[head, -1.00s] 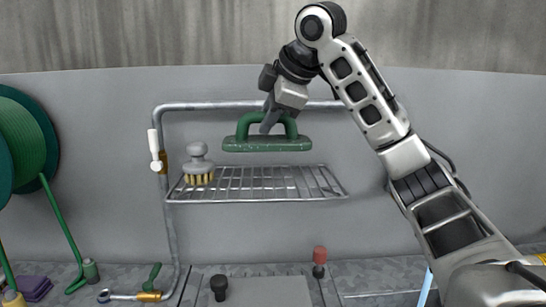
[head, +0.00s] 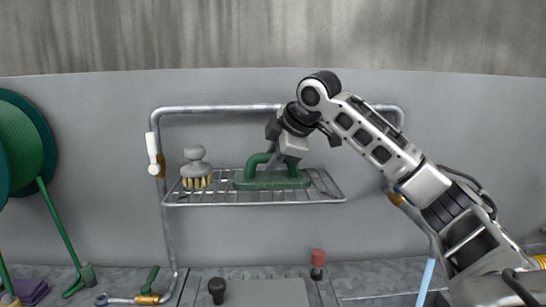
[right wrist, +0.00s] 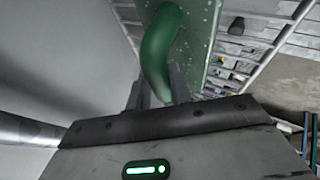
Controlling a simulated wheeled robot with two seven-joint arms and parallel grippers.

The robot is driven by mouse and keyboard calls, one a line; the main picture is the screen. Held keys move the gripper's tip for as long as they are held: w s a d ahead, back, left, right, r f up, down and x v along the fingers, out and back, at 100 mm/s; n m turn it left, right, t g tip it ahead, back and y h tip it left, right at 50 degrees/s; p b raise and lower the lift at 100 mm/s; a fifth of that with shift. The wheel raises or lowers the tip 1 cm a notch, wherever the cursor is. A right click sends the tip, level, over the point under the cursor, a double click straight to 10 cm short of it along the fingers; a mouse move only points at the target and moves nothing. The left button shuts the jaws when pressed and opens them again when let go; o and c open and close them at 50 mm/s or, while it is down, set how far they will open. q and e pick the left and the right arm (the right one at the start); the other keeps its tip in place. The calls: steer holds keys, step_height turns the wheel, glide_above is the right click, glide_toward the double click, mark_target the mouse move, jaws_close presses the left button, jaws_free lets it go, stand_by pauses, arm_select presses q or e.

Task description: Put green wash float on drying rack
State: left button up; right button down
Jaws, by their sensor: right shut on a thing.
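The green wash float (head: 272,182) has a flat base and an arched handle. In the head view its base is level and at the wire drying rack (head: 215,198), right of the rack's middle; it looks to rest on the wires. My right gripper (head: 275,160) is above the float, shut on its handle. In the right wrist view the green handle (right wrist: 160,50) is between the fingers, with the float's base behind it and the rack wires (right wrist: 285,40) beyond. My left gripper is not in view.
A grey brush (head: 196,168) with yellow bristles stands on the rack's left part. A pipe frame surrounds the rack, with a white handle (head: 152,148) at its left. A green hose reel (head: 22,145) is at far left. Black (head: 217,289) and red (head: 318,260) knobs stand below.

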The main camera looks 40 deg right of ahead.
steer(key=c, duration=1.3)
jaws_free()
steer(key=shift+o, duration=0.2)
steer(key=v, duration=1.2)
